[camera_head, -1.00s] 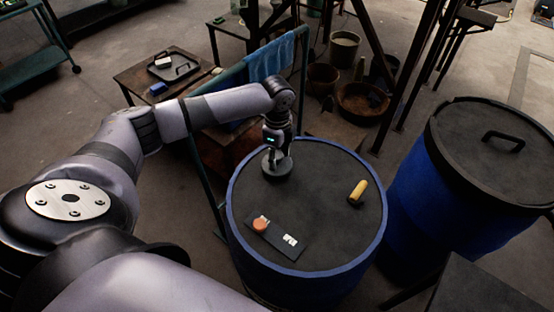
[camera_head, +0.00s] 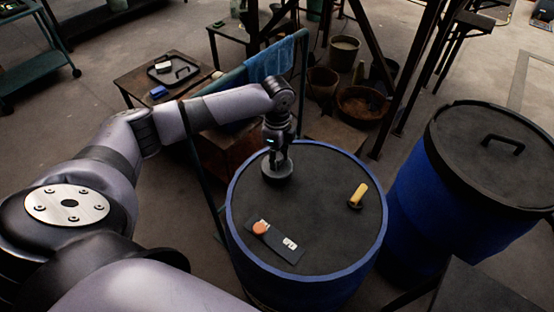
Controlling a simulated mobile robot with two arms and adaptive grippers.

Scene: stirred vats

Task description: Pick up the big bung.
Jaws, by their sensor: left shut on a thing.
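The big bung (camera_head: 277,175) is a dark, round, squat piece at the back left of the blue vat's dark top (camera_head: 320,215). My left gripper (camera_head: 276,158) comes down on it from above and is shut on its upper part. The fingers hide part of the bung. I cannot tell whether its underside touches the vat top. My right gripper is not in view.
On the vat top lie a yellow-handled thing (camera_head: 359,194) and a dark plate (camera_head: 275,243) with an orange disc (camera_head: 260,228) and a white piece (camera_head: 290,244). A second blue vat with a lid (camera_head: 495,145) stands at the right. A blue cloth (camera_head: 270,62) hangs on a rail behind.

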